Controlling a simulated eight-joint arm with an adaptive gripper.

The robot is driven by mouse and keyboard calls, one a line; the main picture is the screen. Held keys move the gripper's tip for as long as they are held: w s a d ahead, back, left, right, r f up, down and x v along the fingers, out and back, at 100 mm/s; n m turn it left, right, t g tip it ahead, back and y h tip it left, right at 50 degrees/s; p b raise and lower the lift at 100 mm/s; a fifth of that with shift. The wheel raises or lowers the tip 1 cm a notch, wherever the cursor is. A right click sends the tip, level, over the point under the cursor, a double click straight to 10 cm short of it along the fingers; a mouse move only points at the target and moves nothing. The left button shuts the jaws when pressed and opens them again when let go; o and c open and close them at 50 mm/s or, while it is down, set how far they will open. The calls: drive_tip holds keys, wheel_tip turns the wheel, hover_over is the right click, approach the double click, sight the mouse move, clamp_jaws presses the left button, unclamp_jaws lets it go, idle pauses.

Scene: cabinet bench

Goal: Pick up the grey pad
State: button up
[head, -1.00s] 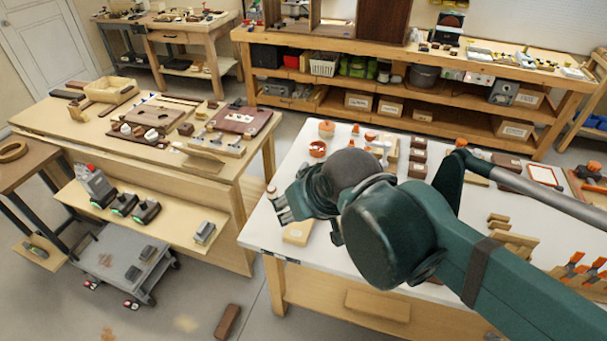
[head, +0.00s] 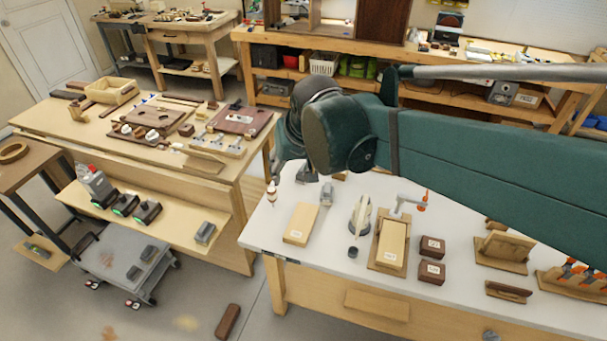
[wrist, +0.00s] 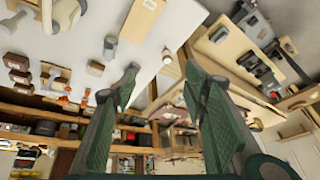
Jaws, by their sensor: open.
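A small grey block (head: 327,193), which may be the grey pad, sits on the white table behind a tan labelled block (head: 298,224). In the wrist view, the grey block (wrist: 111,46) is beside the tan block (wrist: 141,18), left of the fingers. My gripper (wrist: 163,70) is open and empty, its two green fingers wide apart. In the head view it is above the back left of the white table, mostly hidden by my arm. Other grey blocks lie on the left bench's shelf (head: 205,233) and the cart (head: 135,272); I cannot tell which is the pad.
A small bottle (head: 271,191) stands at the table's left edge. The table's front left strip is clear. My arm hides its back right.

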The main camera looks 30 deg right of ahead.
drive_tip(key=w+d+f+m+g, duration=0.1)
drive_tip(key=w+d+m, duration=0.15)
drive_tip(key=w, duration=0.55)
drive_tip(key=m+g+p, duration=0.4)
drive_tip(key=m, duration=0.1)
hover_over(303, 166)
drive_tip(key=f, duration=1.8)
drive_tip(key=shift+s+a+f, duration=0.25)
drive_tip(key=shift+a+f, duration=0.1)
drive_tip(key=shift+f, duration=0.05)
drive_tip(key=shift+w+d+f, duration=0.2)
drive_tip(key=shift+d+f, duration=0.1)
drive_tip(key=shift+f, duration=0.3)
drive_tip(key=shift+f+b, duration=0.35)
drive_tip(key=shift+f, duration=0.95)
drive_tip(key=shift+s+f+b, duration=0.2)
drive_tip(key=shift+f+b, duration=0.25)
drive_tip(key=shift+f, duration=2.15)
